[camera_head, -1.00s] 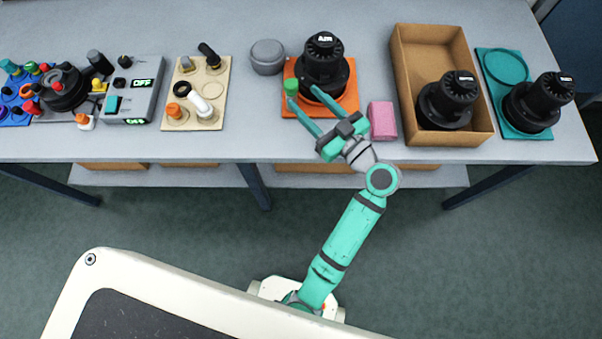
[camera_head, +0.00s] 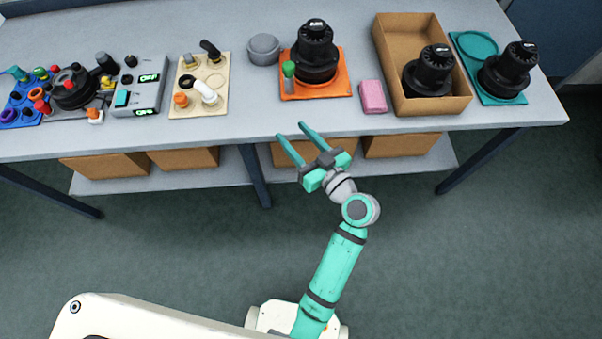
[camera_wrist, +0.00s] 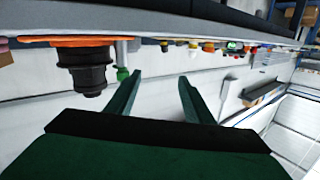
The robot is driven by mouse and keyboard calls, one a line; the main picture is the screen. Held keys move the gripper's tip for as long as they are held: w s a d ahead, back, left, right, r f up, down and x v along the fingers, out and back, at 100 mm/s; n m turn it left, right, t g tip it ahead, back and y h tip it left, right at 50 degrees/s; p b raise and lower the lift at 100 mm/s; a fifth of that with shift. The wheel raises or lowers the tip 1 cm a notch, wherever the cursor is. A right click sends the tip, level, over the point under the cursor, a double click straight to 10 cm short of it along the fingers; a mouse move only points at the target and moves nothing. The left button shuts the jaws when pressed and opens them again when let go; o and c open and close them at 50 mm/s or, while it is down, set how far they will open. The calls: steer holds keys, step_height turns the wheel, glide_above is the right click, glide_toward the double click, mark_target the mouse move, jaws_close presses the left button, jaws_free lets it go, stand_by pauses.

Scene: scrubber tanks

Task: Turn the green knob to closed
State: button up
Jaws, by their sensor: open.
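The green knob (camera_head: 289,70) stands at the left front of the orange board (camera_head: 318,90), beside a black scrubber tank (camera_head: 316,50). The green knob (camera_wrist: 122,74) also shows in the wrist view, left of the fingers, next to the black tank (camera_wrist: 88,75) on the orange board (camera_wrist: 65,42). In the head view my gripper (camera_head: 292,132) is open and empty, in front of the table edge and below the knob in the picture. It touches nothing. The wrist view shows its two fingers (camera_wrist: 157,97) apart with nothing between them.
A pink block (camera_head: 373,97) lies right of the orange board. A cardboard tray (camera_head: 392,60) and a teal board (camera_head: 478,45) with black tanks stand further right. A grey round lid (camera_head: 264,49), a beige board (camera_head: 214,72) and a switch box (camera_head: 138,85) stand left.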

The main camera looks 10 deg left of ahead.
steer(key=s+d+f+m+t+h, duration=0.1)
steer(key=s+d+f+m+h, duration=0.2)
steer(key=f, duration=0.5)
steer(key=shift+s+m+h, duration=0.5)
steer(key=shift+m+h, duration=0.4)
steer(key=shift+h, duration=0.1)
steer(key=shift+f, duration=0.1)
